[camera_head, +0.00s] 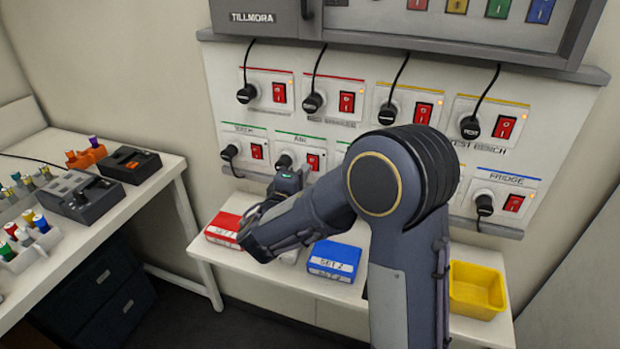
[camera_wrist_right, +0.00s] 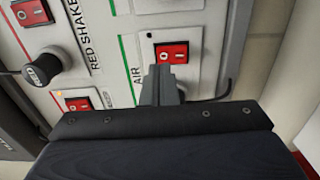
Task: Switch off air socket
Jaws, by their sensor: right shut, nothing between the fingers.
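The AIR socket is in the lower row of the wall panel, second from the left, under a green line. Its red rocker switch (camera_head: 313,162) shows in the head view and large in the right wrist view (camera_wrist_right: 172,53). My right gripper (camera_head: 288,181) is in front of the lower part of this socket. In the wrist view its fingers (camera_wrist_right: 162,72) are shut and empty, with the tips at the switch's near edge. I cannot tell whether they touch it. The AIR plug (camera_head: 284,161) is beside the switch. My left gripper is not in view.
Other sockets with red switches surround it, including the RED SHAKER plug (camera_wrist_right: 40,70). Below are a red box (camera_head: 222,229), a blue box (camera_head: 334,260) and a yellow bin (camera_head: 478,288) on a white shelf. A table with devices (camera_head: 80,195) stands at left.

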